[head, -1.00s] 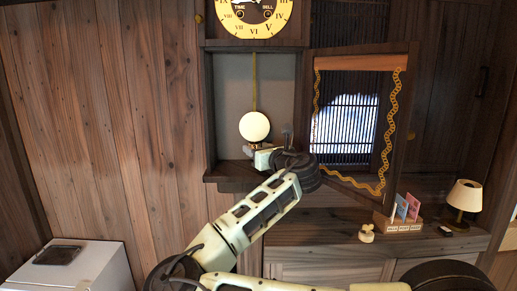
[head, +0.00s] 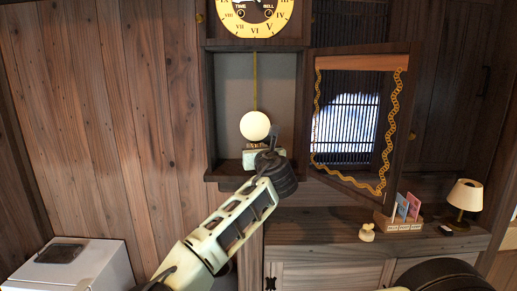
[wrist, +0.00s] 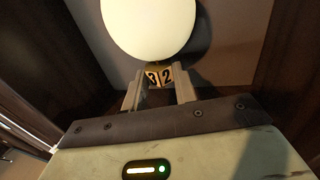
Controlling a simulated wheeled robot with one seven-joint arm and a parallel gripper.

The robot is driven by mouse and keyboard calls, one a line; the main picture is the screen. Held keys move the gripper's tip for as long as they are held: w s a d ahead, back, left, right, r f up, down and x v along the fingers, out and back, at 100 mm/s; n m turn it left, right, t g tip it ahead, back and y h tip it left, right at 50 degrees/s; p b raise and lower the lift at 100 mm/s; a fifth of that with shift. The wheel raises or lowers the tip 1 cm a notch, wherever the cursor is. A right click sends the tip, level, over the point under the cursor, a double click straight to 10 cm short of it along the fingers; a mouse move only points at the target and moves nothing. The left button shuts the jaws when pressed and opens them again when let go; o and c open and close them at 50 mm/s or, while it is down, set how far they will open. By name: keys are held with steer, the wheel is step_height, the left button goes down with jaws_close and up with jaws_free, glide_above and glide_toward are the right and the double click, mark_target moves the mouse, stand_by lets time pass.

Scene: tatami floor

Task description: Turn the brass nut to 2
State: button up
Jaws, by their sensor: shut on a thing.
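The brass nut (wrist: 159,77) sits just under the pale round pendulum bob (wrist: 148,25), in the open clock case. In the wrist view, dark digits 3 and 2 show side by side on its light faces, 3 on the left and 2 on the right. My gripper (wrist: 161,86) is shut on the nut, one finger on each side. In the head view, the bob (head: 255,126) hangs from a thin rod, and my gripper (head: 254,156) is directly below it, hiding part of the nut (head: 256,145).
The clock dial (head: 255,14) is above the case. The glazed door (head: 390,130) hangs open on the right. The case walls (head: 209,120) stand close on both sides. A shelf (head: 320,226) below bears a card holder (head: 393,222) and a lamp (head: 467,196).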

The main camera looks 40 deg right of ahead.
steer(key=m+g+h, duration=0.1)
steer(key=h, duration=0.1)
steer(key=m+g+h+p, duration=0.1)
steer(key=m+h, duration=0.1)
steer(key=a+m+g+h+p, duration=0.1)
steer(key=shift+w+r+g+h, duration=0.2)
steer(key=shift+w+g+h, duration=0.1)
steer(key=shift+w+h, duration=0.1)
steer(key=shift+w+a+f+m+g+h+p, duration=0.1)
steer(key=shift+m+g+h+p, duration=0.75)
steer(key=shift+m+g, duration=0.3)
steer(key=shift+w+a+m+g+h+p, duration=0.1)
steer(key=shift+m+g+h+p, duration=0.75)
steer(key=shift+g, duration=0.4)
steer(key=shift+m+g+h, duration=0.3)
steer(key=o, duration=1)
steer(key=shift+d+f, duration=0.1)
